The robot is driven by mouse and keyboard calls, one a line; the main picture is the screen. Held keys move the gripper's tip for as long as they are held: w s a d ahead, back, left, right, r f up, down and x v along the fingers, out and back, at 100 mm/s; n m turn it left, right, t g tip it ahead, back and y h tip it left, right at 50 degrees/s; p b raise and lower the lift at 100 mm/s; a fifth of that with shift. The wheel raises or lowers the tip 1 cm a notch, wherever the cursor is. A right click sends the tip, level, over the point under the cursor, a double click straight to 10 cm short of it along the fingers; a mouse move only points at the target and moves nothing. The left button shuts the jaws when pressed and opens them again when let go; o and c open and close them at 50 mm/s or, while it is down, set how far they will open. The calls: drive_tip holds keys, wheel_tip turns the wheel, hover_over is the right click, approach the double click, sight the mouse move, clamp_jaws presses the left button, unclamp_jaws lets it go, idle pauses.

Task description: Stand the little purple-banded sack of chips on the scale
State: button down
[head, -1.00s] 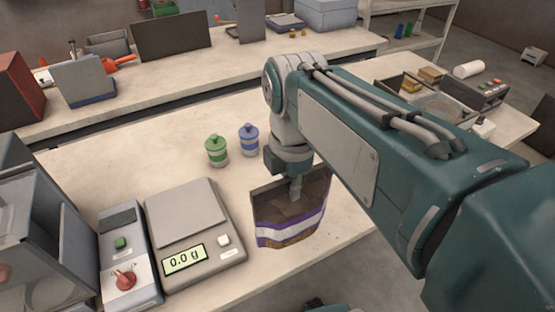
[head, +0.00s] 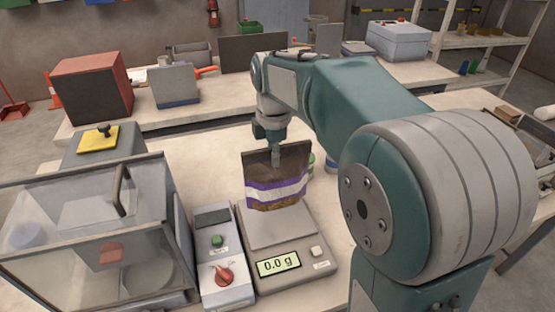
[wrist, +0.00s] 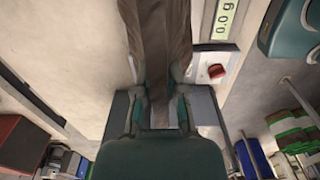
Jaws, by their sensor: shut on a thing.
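The sack of chips (head: 276,190) has a brown top and a purple and white band. It hangs upright, its bottom overlapping the rear of the scale's plate in the head view. My gripper (head: 277,152) is shut on its top edge; the wrist view shows the brown sack (wrist: 160,40) between the fingers (wrist: 158,95). The scale (head: 270,232) has a grey plate, and its display (head: 279,263) reads 0.0 g. Whether the sack's bottom is over the plate or behind it is hard to tell.
A control box with a red knob (head: 222,274) stands left of the scale. A clear-walled cabinet (head: 80,235) is further left. A rear bench holds a red box (head: 92,88).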

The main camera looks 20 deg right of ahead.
sight(272, 175)
drive_tip(key=shift+a+f, duration=0.15)
drive_tip(key=shift+f, duration=1)
drive_tip(key=shift+a+f, duration=0.1)
drive_tip(key=shift+f, duration=1.35)
drive_tip(key=c, duration=0.6)
unclamp_jaws()
drive_tip(key=shift+c, duration=0.2)
drive_tip(key=shift+f, duration=0.1)
wheel_tip(272, 175, up, 11)
drive_tip(key=shift+r, duration=0.4)
drive_tip(key=shift+s+r, duration=0.15)
drive_tip(key=shift+s, duration=0.1)
drive_tip(key=s+f+m+t, duration=0.2)
drive_tip(key=s+f+m, duration=0.1)
drive_tip(key=s+m, duration=0.6)
drive_tip(key=s+f+m+t, duration=0.3)
drive_tip(key=s+f+m, duration=0.1)
drive_tip(key=s+m, duration=0.5)
drive_tip(key=shift+s+t, duration=0.3)
drive_tip(key=shift+s, duration=0.95)
